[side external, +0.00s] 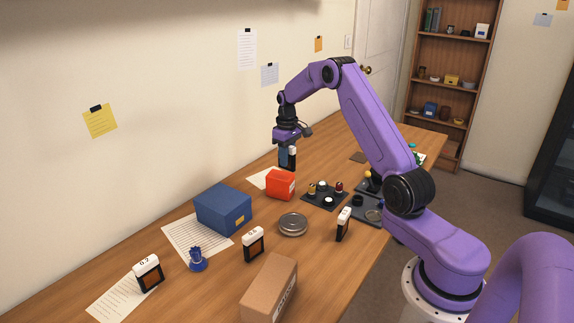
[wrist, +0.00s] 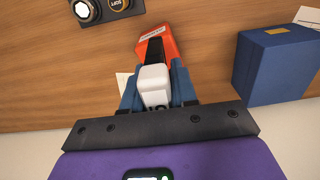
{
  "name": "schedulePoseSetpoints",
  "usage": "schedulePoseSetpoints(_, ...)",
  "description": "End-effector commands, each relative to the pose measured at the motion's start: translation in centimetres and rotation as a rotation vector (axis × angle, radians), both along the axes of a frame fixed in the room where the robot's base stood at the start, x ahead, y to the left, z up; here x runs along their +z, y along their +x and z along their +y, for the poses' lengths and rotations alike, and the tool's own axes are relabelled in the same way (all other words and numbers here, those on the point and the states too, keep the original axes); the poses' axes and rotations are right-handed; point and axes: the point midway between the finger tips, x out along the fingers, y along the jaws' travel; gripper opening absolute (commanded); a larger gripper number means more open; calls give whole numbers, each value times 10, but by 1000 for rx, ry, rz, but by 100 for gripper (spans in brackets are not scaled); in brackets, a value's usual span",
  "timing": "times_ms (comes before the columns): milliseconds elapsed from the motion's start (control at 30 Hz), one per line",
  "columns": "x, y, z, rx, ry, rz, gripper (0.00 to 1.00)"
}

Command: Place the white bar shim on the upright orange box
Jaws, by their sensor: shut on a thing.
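My gripper (side external: 286,159) is shut on a white bar shim (side external: 293,153) with a dark lower part. In the wrist view the shim's white end (wrist: 154,78) sits between the blue fingers of my gripper (wrist: 156,88), with a dark strip reaching beyond it. The orange-red box (side external: 279,186) stands on the table below my gripper, and the shim appears above it, apart from it. The box also shows in the wrist view (wrist: 172,44), partly hidden behind the shim. The exact gap and alignment over the box are hard to tell.
A blue box (side external: 222,209) stands left of the orange box. A black tray (side external: 324,197) with small parts is at its right. A round metal dish (side external: 293,224), several white-topped pieces (side external: 253,243), a blue part (side external: 198,260) and a cardboard box (side external: 269,289) stand nearer the camera.

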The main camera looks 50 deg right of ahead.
Motion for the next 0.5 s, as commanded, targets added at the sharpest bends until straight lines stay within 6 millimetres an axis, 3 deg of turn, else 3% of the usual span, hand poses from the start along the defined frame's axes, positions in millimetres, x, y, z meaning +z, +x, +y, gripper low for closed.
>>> schedulePoseSetpoints(200,-29,0,0,0,1,2,0)
schedulePoseSetpoints(500,-31,0,0,0,0,0,0)
